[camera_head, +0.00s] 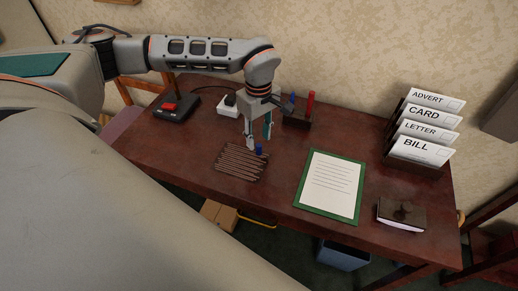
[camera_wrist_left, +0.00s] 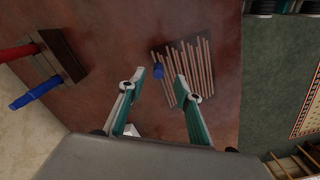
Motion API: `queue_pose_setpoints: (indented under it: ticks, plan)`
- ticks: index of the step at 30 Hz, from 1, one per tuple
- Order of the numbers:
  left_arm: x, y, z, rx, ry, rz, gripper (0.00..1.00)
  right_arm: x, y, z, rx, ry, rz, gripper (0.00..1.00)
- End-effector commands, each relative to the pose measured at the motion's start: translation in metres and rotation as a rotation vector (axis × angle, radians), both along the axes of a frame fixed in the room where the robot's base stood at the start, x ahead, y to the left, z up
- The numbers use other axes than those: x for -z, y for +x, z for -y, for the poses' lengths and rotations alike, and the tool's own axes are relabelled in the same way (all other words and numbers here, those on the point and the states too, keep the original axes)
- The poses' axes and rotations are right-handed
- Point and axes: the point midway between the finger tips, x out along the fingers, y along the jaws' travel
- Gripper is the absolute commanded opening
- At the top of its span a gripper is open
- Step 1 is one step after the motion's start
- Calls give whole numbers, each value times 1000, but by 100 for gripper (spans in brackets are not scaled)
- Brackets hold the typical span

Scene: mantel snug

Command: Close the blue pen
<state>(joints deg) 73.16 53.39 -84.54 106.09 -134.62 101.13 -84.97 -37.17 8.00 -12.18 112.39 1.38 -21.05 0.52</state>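A blue pen (camera_head: 291,102) stands in a dark holder (camera_head: 298,121) at the back of the desk, beside a red pen (camera_head: 311,104). In the left wrist view the blue pen (camera_wrist_left: 36,93) sticks out of the holder (camera_wrist_left: 62,55) at the left. A small blue cap (camera_head: 258,149) is at the edge of the slatted mat (camera_head: 240,163); it also shows in the left wrist view (camera_wrist_left: 158,71). My left gripper (camera_head: 259,140) is open and points down just above the cap, which appears between and beyond the fingertips. My right gripper is not in view.
Bare desk lies between mat and paper.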

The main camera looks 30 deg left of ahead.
Motion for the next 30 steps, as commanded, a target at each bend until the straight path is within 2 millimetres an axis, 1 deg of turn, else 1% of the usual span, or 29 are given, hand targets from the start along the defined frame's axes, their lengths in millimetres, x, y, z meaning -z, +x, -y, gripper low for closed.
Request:
queue_pose_setpoints:
  ticks: [5, 7, 15, 18, 30]
  plan:
    - [-1, 0, 0, -1, 0, 1, 34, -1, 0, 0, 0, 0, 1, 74]
    - [3, 1, 0, -1, 0, 0, 34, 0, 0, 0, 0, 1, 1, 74]
    - [41, 3, -4, -2, 0, -2, 34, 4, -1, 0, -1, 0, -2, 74]
    - [49, 3, -3, -1, -1, 0, 34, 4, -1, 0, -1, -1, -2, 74]
    - [51, 4, -3, -1, 0, 1, 34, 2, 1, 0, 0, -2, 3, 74]
